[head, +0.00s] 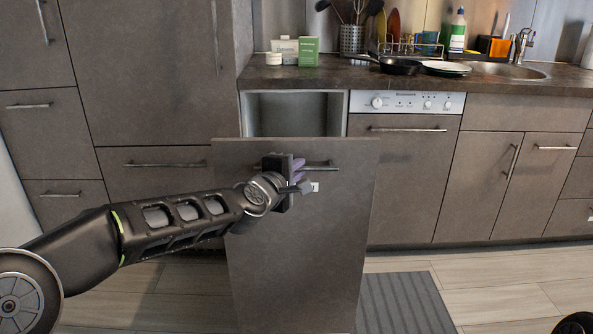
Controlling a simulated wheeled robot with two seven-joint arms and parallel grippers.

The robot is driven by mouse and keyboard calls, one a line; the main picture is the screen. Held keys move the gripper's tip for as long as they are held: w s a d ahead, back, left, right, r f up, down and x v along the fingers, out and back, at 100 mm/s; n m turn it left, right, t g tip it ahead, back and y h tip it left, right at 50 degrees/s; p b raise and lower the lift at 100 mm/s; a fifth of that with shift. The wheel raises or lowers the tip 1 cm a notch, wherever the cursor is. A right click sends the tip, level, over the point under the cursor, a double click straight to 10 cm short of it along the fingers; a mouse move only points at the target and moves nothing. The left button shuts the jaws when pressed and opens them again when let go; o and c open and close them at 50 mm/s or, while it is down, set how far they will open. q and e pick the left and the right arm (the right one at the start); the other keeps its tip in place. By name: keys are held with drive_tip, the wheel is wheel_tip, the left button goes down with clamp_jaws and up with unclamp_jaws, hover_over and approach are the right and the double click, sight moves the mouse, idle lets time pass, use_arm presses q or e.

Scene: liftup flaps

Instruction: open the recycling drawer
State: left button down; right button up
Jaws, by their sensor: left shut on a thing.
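The recycling drawer (300,245) has a tall brown-grey front and stands pulled out from the cabinet, with a dark grey opening (295,115) showing above and behind it. A horizontal bar handle (325,166) is near the top of its front. My left gripper (296,178) is at the left part of this handle, shut on it; the fingers partly hide the bar. A small white label (315,187) is just below the handle. The inside of the drawer is hidden behind its front. Of my right arm only a dark piece may show at the bottom right corner; its gripper is out of view.
A dishwasher (405,180) and a sink cabinet stand right of the drawer. More drawers and tall cabinets are on the left. The counter (340,76) holds boxes, a black pan (400,66) and utensils. A grey striped mat (405,303) lies on the floor right of the drawer.

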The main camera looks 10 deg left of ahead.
use_arm(q)
drive_tip(key=shift+s+d, duration=0.15)
drive_tip(key=shift+s, duration=0.55)
use_arm(e)
drive_tip(key=shift+s+d+f, duration=0.15)
drive_tip(key=shift+s+f, duration=0.05)
drive_tip(key=shift+s, duration=0.2)
use_arm(q)
drive_tip(key=c, duration=1.8)
unclamp_jaws()
